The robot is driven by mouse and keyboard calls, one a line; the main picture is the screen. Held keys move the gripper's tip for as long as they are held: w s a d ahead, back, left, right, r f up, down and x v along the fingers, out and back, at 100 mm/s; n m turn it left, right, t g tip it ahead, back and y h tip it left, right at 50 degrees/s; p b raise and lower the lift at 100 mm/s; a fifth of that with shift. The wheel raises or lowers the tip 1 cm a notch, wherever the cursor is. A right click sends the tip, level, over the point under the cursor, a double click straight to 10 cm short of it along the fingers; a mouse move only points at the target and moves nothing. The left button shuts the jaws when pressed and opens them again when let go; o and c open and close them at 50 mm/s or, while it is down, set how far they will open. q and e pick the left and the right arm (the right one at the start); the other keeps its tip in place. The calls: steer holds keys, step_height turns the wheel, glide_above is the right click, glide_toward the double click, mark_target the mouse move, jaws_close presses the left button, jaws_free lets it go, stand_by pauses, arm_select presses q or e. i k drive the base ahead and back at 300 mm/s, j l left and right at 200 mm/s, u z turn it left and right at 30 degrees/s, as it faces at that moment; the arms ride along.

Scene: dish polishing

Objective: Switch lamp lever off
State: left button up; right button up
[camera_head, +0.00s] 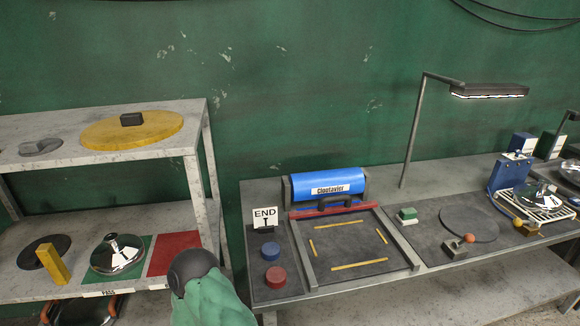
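A desk lamp stands on the grey workbench, with a thin pole (412,135) and a flat dark head (490,90). The underside of the head shows a bright white strip, so it looks lit. A small grey block with a short lever ending in an orange-red ball (465,238) sits on the bench below the lamp, at the edge of a dark round disc (470,222). I cannot tell for certain that this is the lamp lever. Neither of my grippers is recognisable in the view.
A green form with a dark round cap (192,268) rises at the bottom, between shelf and bench. A blue roll (327,186), a framed mat (345,262), red and blue pucks (275,277) and a dish rack (540,205) occupy the bench. The left shelf holds a silver lid (117,255).

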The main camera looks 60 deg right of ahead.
mark_target(469, 238)
steer(key=z, duration=3.1)
